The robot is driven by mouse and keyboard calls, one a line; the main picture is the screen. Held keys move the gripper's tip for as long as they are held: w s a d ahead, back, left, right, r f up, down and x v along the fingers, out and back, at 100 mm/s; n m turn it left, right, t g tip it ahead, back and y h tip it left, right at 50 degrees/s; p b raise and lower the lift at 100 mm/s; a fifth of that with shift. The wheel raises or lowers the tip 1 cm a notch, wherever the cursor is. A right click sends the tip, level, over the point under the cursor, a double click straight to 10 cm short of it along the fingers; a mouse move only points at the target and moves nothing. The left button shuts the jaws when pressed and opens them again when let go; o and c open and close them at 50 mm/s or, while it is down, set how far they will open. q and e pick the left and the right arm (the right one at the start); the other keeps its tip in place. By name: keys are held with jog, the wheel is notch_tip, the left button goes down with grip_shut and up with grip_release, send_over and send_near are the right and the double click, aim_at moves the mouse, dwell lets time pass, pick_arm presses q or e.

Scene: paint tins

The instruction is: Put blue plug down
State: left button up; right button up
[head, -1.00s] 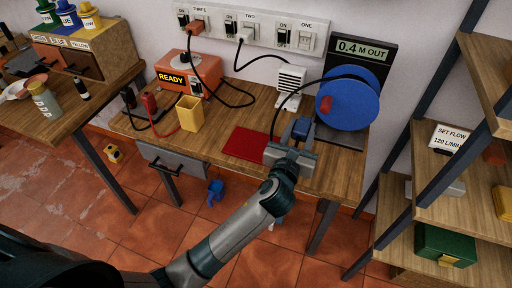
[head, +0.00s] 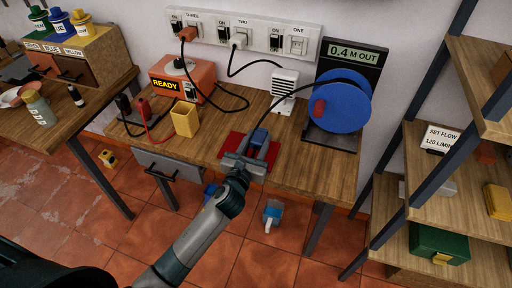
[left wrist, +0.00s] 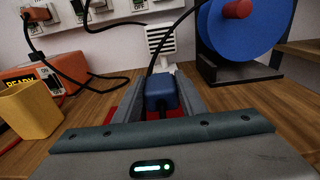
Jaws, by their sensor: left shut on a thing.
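The blue plug (head: 258,138) is between the fingers of my left gripper (head: 254,146), which is shut on it. The plug also shows in the left wrist view (left wrist: 161,92), with a black cord running up from it towards the blue cable reel (head: 343,100). The gripper is over the red mat (head: 234,139) on the wooden bench (head: 292,172). The gripper hides part of the mat, and I cannot tell whether the plug touches it. My right gripper is not in view.
A yellow cup (head: 186,118) and an orange box reading READY (head: 180,76) stand left of the mat. A white vented block (head: 284,84) stands behind it. The socket strip (head: 240,36) is on the wall. Shelves (head: 445,187) stand at the right.

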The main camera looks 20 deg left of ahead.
aim_at(256, 155)
pick_arm(q)
jog(key=shift+a+f, duration=0.2)
jog(key=shift+a, duration=0.1)
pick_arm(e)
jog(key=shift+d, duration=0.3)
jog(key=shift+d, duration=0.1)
pick_arm(q)
jog(key=shift+f, duration=2)
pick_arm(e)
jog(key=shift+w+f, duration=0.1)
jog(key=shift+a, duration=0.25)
pick_arm(q)
jog(key=shift+f, duration=0.15)
jog(key=o, duration=1.2)
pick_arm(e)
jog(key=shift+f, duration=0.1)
